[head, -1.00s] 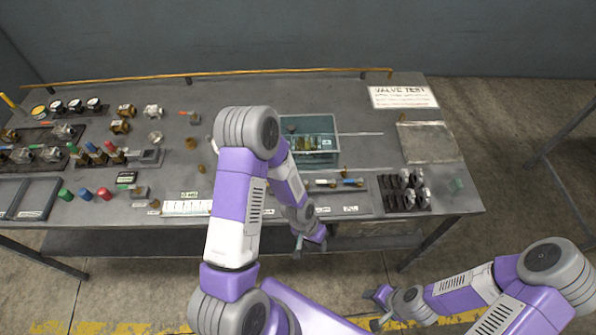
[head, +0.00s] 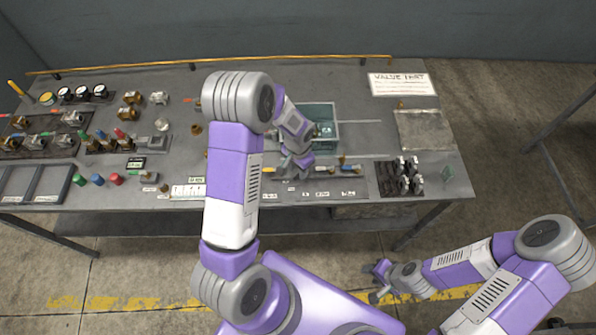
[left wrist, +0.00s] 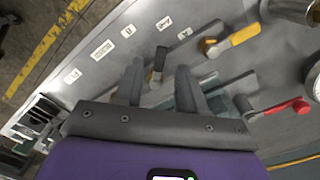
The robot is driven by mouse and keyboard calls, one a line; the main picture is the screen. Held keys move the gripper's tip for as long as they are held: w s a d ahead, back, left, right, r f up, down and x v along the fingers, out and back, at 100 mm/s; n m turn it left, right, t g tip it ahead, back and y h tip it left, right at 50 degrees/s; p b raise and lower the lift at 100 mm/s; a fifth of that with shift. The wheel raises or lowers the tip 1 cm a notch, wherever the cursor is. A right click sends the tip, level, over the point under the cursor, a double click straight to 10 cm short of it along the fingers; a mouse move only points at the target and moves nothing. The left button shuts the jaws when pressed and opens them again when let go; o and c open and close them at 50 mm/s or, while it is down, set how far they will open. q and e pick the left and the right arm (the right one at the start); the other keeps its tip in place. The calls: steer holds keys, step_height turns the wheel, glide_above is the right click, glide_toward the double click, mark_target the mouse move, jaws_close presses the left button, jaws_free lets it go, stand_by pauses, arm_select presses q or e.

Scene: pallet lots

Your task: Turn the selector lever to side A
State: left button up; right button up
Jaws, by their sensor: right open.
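My left gripper (head: 293,172) is over the front part of the bench, at the row of small valves. In the left wrist view its two fingers (left wrist: 160,70) are apart. A small dark lever with a tan part (left wrist: 157,65) shows between them; contact cannot be told. A yellow-handled lever (left wrist: 232,40) and a red-handled lever (left wrist: 288,107) lie to the right of the fingers. Small white labels (left wrist: 163,23) sit along the bench edge, too blurred to read, so side A cannot be told. My right gripper (head: 380,281) is open and empty, low in front of the bench.
A teal bin (head: 325,112) stands behind the left gripper. A dark rack of fittings (head: 400,178) is to the right, with a flat grey plate (head: 425,130) behind it. Valves, gauges and coloured caps (head: 97,180) fill the left side. A brass rail (head: 230,63) runs along the back.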

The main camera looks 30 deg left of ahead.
arm_select(q)
steer(key=shift+f, duration=1.15)
jaws_close()
